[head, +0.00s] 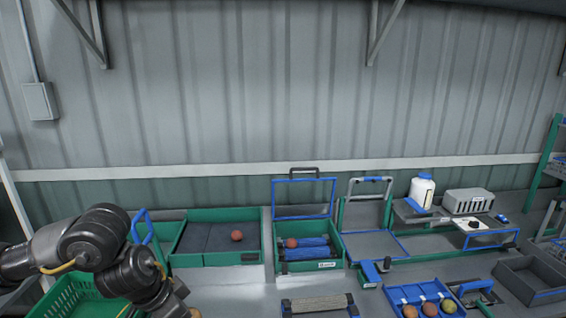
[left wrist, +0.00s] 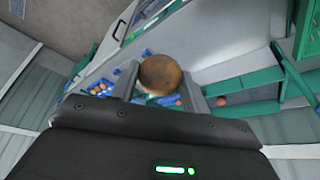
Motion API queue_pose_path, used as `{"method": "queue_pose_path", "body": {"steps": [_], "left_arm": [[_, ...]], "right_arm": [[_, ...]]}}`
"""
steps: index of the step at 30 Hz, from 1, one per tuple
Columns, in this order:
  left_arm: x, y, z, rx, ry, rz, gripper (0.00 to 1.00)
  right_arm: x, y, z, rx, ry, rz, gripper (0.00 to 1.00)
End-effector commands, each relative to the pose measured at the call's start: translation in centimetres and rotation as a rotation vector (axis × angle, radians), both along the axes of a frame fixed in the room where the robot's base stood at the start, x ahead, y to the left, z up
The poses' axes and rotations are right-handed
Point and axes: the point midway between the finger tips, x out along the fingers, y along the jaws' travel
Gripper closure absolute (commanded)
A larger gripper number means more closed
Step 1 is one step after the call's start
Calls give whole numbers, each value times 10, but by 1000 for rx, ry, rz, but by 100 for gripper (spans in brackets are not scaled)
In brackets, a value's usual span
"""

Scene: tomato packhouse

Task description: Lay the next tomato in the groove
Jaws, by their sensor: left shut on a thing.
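My left gripper (left wrist: 160,84) is shut on a brownish-orange tomato (left wrist: 160,73), held between its two fingers in the left wrist view. In the head view my left arm comes in at lower left and its gripper end is not clear. A green box with blue rollers (head: 312,252) stands at centre, with a red tomato (head: 291,243) at the rollers' left end. A blue-edged tray (head: 398,294) at lower right has lanes with several tomatoes (head: 430,309) at its front. I cannot tell which of these has the groove. My right gripper is not in view.
A green-edged bin (head: 190,259) with a dark lining holds one red tomato (head: 237,236). A green crate (head: 72,297) is at lower left. A brush-like strip (head: 318,305) lies in front of the roller box. A grey bin (head: 528,280), white bottle (head: 422,190) and grey box (head: 468,201) are at right.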

Motion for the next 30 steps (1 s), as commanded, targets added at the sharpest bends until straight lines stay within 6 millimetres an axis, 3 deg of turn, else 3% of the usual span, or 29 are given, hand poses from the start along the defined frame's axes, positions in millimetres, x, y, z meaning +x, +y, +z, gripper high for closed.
{"method": "queue_pose_path", "body": {"steps": [7,14,24,30], "left_arm": [[-46,18,-13,1,2,-156,65],[-44,16,-53,0,2,-150,65],[-43,15,-128,0,1,-147,65],[-43,15,-149,0,1,-147,65]], "right_arm": [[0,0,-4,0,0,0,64],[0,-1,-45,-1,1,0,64],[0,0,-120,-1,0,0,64],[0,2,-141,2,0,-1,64]]}}
